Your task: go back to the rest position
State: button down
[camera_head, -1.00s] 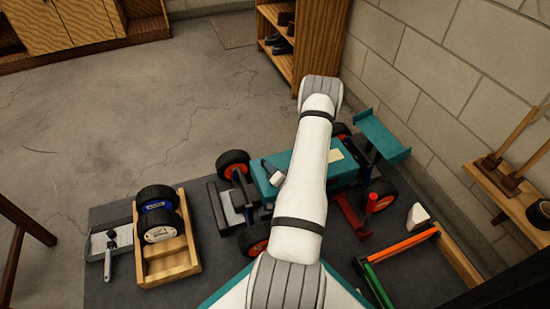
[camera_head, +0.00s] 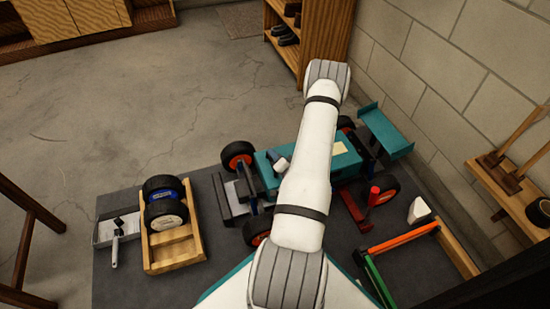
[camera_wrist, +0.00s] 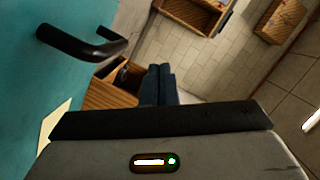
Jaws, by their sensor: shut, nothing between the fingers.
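The teal race car (camera_head: 345,165) stands on a dark mat, with orange-hubbed wheels and a teal rear wing (camera_head: 385,130). My white arm crosses in front of it and hides part of its body. My gripper shows in the wrist view as two dark blue fingers (camera_wrist: 158,85), shut together and empty. In that view a teal surface (camera_wrist: 35,90) fills the left side, with a black bent bar (camera_wrist: 80,45) standing out from it. The fingers appear apart from both.
A wooden tray (camera_head: 175,255) with two black wheels and a grey tray (camera_head: 118,230) with a tool lie left of the car. A red stand (camera_head: 355,208) and a green and orange frame (camera_head: 400,240) lie right. A block wall borders the right; open floor lies upper left.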

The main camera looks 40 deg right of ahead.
notch_tip(320, 180, up, 6)
jog(key=p, duration=0.2)
jog(key=shift+r, duration=0.15)
jog(key=shift+d+r, duration=0.1)
jog(key=shift+d, duration=0.05)
